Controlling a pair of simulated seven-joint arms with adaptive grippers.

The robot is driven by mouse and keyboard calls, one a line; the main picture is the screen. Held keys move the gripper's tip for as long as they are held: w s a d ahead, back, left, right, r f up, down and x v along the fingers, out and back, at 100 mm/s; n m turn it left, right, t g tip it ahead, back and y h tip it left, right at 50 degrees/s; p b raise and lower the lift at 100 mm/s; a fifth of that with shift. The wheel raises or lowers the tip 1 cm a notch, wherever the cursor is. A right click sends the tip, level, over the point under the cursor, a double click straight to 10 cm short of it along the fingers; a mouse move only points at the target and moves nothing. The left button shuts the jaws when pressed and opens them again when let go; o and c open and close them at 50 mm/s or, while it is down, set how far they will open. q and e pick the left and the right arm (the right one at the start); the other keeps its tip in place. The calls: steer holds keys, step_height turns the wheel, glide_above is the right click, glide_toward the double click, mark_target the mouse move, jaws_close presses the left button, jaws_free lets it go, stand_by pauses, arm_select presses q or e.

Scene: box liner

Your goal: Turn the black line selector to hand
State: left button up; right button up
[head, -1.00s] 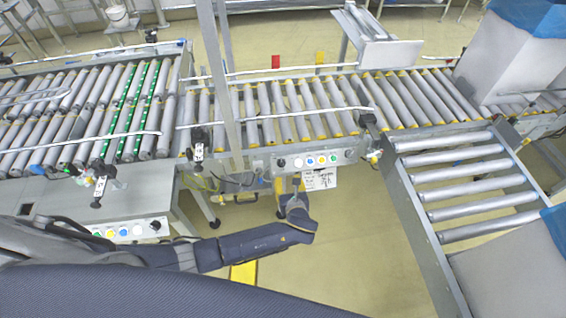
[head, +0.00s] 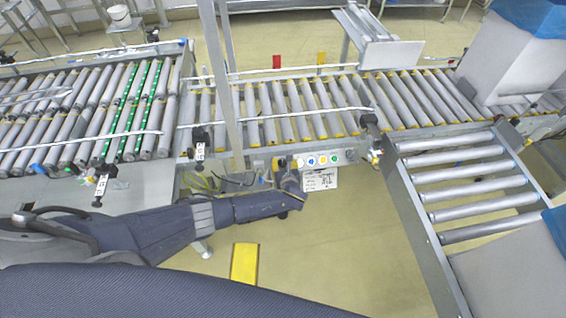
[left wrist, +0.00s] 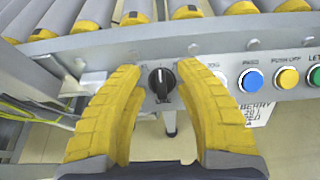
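The black line selector (left wrist: 162,82) is a round black knob with a light pointer mark, on the grey control panel (left wrist: 205,70) under the conveyor. In the left wrist view it sits between the two yellow fingers of my left gripper (left wrist: 160,90). The fingers are apart, one on each side of the knob, with gaps visible, so the gripper is open and not clamped on it. In the head view my left gripper (head: 286,165) is at the left end of the panel and hides the knob. My right gripper is not in view.
Right of the selector are blue (left wrist: 251,81), yellow (left wrist: 287,78) and green (left wrist: 315,76) buttons. A white label (head: 320,180) hangs below the panel. The roller conveyor (head: 290,108) runs above it. A side roller section (head: 465,185) stands at the right. Open floor lies below.

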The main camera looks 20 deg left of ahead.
arm_select(q)
steer(key=shift+w+a+f, duration=0.1)
steer(key=shift+w, duration=0.1)
stand_by(0.3)
jaws_close()
